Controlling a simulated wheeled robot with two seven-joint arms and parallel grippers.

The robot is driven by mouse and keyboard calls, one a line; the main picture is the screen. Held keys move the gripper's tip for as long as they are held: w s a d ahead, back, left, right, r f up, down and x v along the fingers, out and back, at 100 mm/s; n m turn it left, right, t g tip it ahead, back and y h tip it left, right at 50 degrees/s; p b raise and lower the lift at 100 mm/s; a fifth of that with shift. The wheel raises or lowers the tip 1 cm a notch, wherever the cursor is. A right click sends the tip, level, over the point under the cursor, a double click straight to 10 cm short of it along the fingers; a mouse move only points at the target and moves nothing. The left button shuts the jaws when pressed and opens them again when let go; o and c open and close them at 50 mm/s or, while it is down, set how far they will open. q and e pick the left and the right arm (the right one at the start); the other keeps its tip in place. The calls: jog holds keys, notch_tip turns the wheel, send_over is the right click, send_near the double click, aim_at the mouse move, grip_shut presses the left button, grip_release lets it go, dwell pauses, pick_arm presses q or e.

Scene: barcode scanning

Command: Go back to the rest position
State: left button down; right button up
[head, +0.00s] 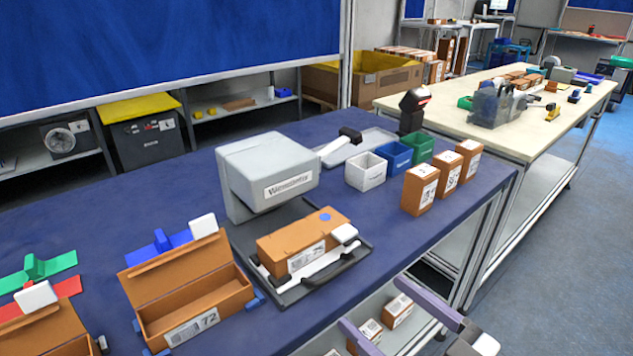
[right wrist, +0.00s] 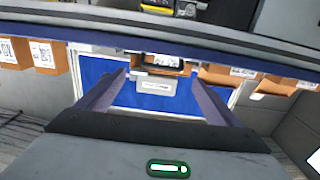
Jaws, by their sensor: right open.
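My right gripper (head: 372,302) is at the lower right of the head view, beyond the front edge of the blue-topped table (head: 395,262). Its two purple-grey fingers stand apart with nothing between them. They also show apart in the right wrist view (right wrist: 160,82). My left gripper is in neither view. A closed brown box (head: 290,243) with a label and a blue dot lies on the black tray under the grey machine (head: 268,172), apart from my right gripper.
An open brown box (head: 190,290) stands left of the machine. White, blue and green bins (head: 366,172) and three small brown boxes (head: 420,190) stand to its right. Labelled boxes (head: 398,310) sit on a lower shelf near my right gripper. Blue floor (head: 560,250) is clear at right.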

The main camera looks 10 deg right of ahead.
jog(key=s+f+m+g+h, duration=0.1)
jog(key=s+f+g+h, duration=0.1)
jog(key=f, duration=0.7)
jog(key=s+f+m+g+h, duration=0.1)
jog(key=s+f, duration=0.4)
jog(key=f, duration=0.5)
jog(key=s+f+m+g+h, duration=0.1)
jog(key=s+f+g+h, duration=0.2)
jog(key=f, duration=0.7)
jog(key=shift+s+a+m+g, duration=0.3)
jog(key=shift+s+g, duration=0.3)
jog(key=shift+s, duration=0.15)
